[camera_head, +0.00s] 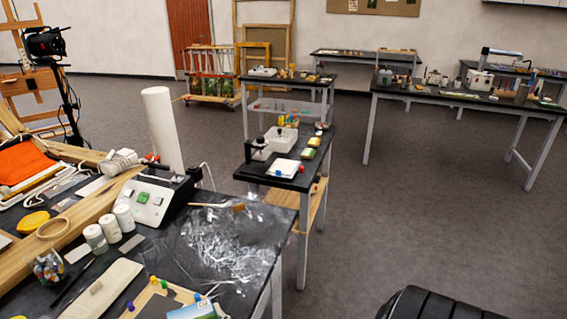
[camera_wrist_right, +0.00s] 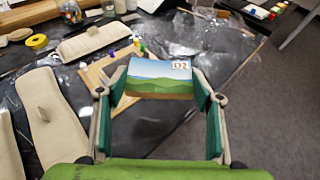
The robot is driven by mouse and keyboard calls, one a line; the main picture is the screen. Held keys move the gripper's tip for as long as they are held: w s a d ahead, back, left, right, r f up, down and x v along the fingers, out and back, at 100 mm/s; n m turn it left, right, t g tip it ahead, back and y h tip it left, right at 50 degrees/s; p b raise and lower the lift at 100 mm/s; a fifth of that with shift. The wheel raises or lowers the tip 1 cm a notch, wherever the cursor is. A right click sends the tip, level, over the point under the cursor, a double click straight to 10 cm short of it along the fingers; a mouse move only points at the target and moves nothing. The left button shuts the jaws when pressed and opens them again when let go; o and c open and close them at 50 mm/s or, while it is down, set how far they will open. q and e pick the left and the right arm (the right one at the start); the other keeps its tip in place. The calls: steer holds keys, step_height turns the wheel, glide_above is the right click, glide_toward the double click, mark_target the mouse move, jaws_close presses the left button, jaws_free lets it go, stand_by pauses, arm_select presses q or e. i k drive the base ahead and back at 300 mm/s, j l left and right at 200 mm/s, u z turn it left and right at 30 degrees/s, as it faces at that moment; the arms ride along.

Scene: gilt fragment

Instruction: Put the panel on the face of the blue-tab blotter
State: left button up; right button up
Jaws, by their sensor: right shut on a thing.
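The panel (camera_wrist_right: 160,78) is a small board painted with green hills and blue sky, marked 132 at its upper right corner. My right gripper (camera_wrist_right: 160,88) is shut on its sides and holds it over the black table. The panel's corner also shows at the bottom of the head view (camera_head: 193,311). Below and behind it lies a tan wooden-edged board (camera_wrist_right: 93,76) with blue, green and yellow pegs, partly covered by the panel. I cannot tell which thing is the blue-tab blotter. My left gripper is not in view.
Beige pads with small tabs (camera_wrist_right: 62,135) lie left of the gripper; another (camera_wrist_right: 92,43) lies farther back. Crumpled clear film (camera_head: 225,240) covers the table's right part. White jars (camera_head: 123,217) and a grey device (camera_head: 150,198) stand farther back.

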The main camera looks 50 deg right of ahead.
mark_target(284, 165)
steer(key=i+l, duration=0.1)
steer(key=l, duration=0.45)
steer(key=i+l, duration=0.1)
steer(key=l, duration=1)
steer(key=i+l, duration=0.15)
steer(key=l, duration=0.45)
steer(key=i+l, duration=0.1)
steer(key=l, duration=0.45)
steer(key=i+l, duration=0.1)
steer(key=l, duration=1)
steer(key=i, duration=0.05)
